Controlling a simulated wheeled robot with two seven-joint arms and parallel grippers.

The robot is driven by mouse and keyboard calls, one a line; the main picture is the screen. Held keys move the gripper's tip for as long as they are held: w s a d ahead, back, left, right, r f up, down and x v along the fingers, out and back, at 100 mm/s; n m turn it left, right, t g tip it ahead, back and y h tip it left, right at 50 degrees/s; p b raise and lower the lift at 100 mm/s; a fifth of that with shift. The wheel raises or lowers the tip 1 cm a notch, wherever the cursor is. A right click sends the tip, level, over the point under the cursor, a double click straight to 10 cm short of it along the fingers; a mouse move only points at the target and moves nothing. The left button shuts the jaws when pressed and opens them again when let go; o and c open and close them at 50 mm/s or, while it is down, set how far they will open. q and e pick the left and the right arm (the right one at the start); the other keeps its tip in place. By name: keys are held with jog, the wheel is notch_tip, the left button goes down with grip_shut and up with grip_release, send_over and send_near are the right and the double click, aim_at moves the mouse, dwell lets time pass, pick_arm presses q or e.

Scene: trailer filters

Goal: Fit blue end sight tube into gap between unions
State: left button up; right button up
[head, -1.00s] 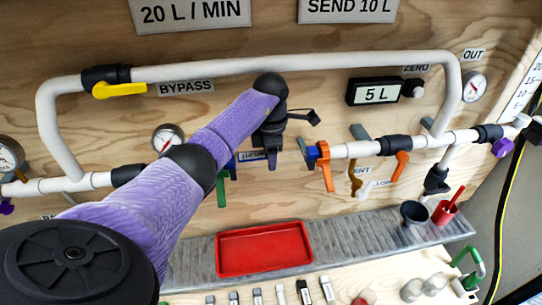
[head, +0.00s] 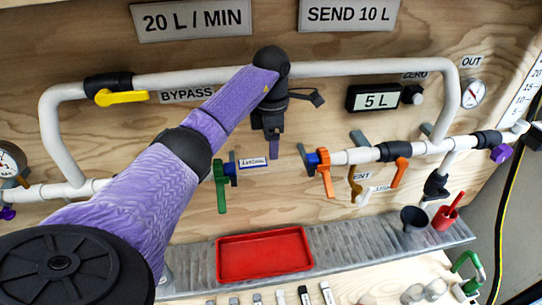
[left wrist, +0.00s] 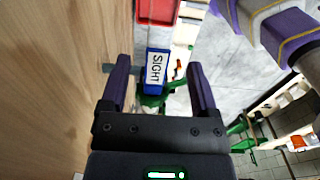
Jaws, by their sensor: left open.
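A blue piece with a white SIGHT label (head: 252,163) shows beside the green-handled left union (head: 223,172). The orange-handled right union (head: 323,165) has a blue end and stands across a gap to the right. In the left wrist view the blue SIGHT piece (left wrist: 157,68) lies between and just beyond my fingertips. I cannot tell whether it is the tube itself or a label plate. No separate clear tube can be made out. My left gripper (head: 274,148) is open and empty, in front of the gap. My right gripper is not in view.
A red tray (head: 265,254) sits on the grey ledge (head: 340,240) below. A dark cup (head: 414,218) and a red cup (head: 446,217) stand at the right. The white bypass pipe (head: 360,68) runs above. My left arm hides part of the left pipe.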

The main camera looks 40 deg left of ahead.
pick_arm(q)
notch_tip(320, 180, up, 6)
jog(key=shift+f+p, duration=0.1)
jog(key=shift+p, duration=0.25)
